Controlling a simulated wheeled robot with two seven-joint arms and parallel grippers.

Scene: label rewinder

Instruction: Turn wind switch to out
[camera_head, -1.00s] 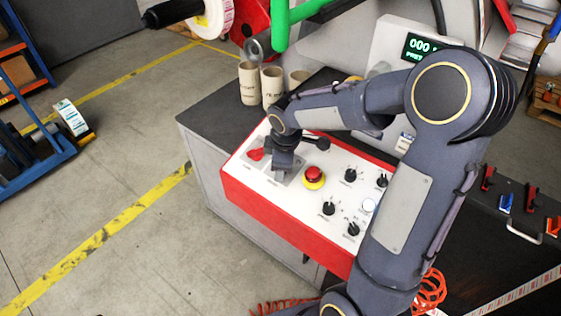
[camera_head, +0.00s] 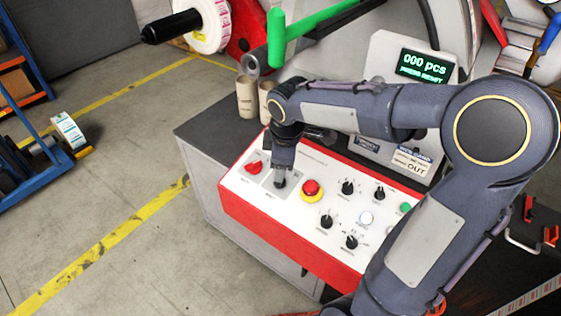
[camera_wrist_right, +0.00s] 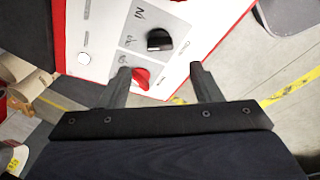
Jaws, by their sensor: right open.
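The control panel (camera_head: 238,191) has a white top and a red rim. In the right wrist view, a black rotary knob (camera_wrist_right: 159,40) sits on a grey label plate with IN-like lettering beside it; I take it as the wind switch. A red rotary switch (camera_wrist_right: 140,77) is next to it, and also shows in the head view (camera_head: 254,167). My right gripper (camera_wrist_right: 160,68) is open and empty, its fingers pointing at the panel, with the black knob just beyond the fingertips. In the head view my right gripper (camera_head: 281,181) covers most of that knob. My left gripper is out of view.
A red emergency button (camera_head: 311,188) on a yellow base is just right of my gripper. Several black knobs (camera_head: 348,187) lie further right. A display (camera_head: 424,66) reads 000 pcs, press reset. Cardboard cores (camera_head: 246,97) stand behind the panel, below a green bar (camera_head: 277,40).

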